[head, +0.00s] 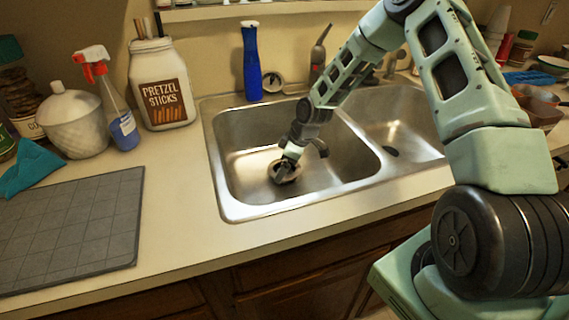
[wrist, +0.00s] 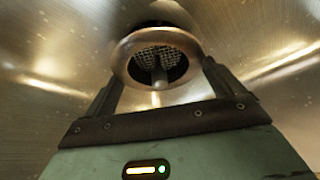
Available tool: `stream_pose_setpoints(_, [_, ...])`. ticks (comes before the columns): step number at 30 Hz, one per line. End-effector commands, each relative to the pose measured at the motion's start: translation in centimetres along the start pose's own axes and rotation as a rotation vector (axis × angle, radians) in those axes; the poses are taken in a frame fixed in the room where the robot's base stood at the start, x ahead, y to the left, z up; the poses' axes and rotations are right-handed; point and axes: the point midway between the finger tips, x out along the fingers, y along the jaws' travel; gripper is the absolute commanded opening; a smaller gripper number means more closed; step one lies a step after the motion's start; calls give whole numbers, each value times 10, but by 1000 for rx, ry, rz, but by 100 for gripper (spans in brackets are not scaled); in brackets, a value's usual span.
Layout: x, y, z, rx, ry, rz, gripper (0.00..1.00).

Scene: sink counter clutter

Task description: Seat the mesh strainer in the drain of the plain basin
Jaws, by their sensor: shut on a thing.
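The mesh strainer (wrist: 119,62) is a round metal cup with a wide shiny rim, a dark mesh and a centre post. My gripper (wrist: 160,80) is shut on it, one finger at each side of the rim. In the head view my gripper (head: 287,165) reaches down into the left basin (head: 240,150), with the strainer (head: 284,176) low over its floor. In the wrist view a round drain opening (wrist: 155,12) shows just beyond the strainer, partly cut off by the top edge. I cannot tell the strainer's exact height above the floor.
The right basin (head: 415,135) has a dark drain (head: 390,151). A blue bottle (head: 251,62) stands behind the sink. A pretzel jar (head: 160,85), spray bottle (head: 115,105) and white lidded jar (head: 75,120) stand to the left. A grey mat (head: 75,225) lies at front left.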

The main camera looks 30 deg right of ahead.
Motion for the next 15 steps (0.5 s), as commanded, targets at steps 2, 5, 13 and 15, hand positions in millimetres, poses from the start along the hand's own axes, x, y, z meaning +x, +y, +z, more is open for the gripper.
stream_pose_setpoints(2, [0, 0, 0, 0, 0, 0, 70])
stream_pose_setpoints(5, [0, 0, 0, 0, 0, 0, 70])
stream_pose_setpoints(13, [5, 0, 2, 0, 0, 0, 70])
stream_pose_setpoints(15, [6, 0, 2, 0, 0, 0, 70])
